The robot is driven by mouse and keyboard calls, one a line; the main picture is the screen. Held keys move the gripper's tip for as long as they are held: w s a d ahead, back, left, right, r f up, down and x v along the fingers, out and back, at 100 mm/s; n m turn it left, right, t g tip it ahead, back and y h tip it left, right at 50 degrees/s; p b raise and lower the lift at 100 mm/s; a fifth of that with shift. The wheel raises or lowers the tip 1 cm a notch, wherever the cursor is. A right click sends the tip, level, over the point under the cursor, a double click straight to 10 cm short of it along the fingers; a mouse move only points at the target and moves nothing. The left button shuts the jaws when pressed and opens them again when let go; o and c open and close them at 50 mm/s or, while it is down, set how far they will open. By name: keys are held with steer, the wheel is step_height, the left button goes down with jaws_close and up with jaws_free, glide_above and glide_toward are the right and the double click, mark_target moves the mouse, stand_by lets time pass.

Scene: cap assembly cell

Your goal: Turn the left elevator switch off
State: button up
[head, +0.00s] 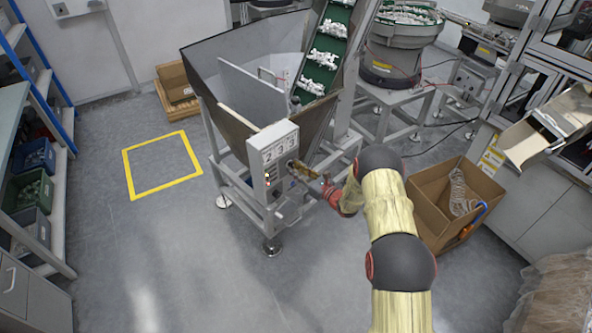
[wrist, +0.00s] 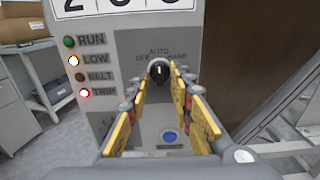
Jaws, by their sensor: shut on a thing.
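The elevator switch is a round black knob (wrist: 158,70) on a grey control panel (wrist: 115,120). The labels above it read OFF, AUTO and HAND, and its pale mark looks about upright, toward AUTO. My gripper (wrist: 158,75) has its yellow-padded fingers on either side of the knob and is shut on it. In the head view my gripper (head: 301,170) is at the front of the control panel (head: 268,154) on the hopper, and it hides the knob there.
On the panel the LOW lamp (wrist: 74,61) and the red TRIP lamp (wrist: 84,93) are lit. A blue button (wrist: 170,137) sits below the knob. The hopper (head: 225,75) stands behind the panel. A cardboard box (head: 440,195) is at right. The floor at left is clear.

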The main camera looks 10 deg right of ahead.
jaws_close()
steer(key=shift+d+n+b, duration=0.15)
steer(key=shift+n+b, duration=3.35)
steer(key=shift+n, duration=1)
steer(key=o, duration=0.6)
jaws_free()
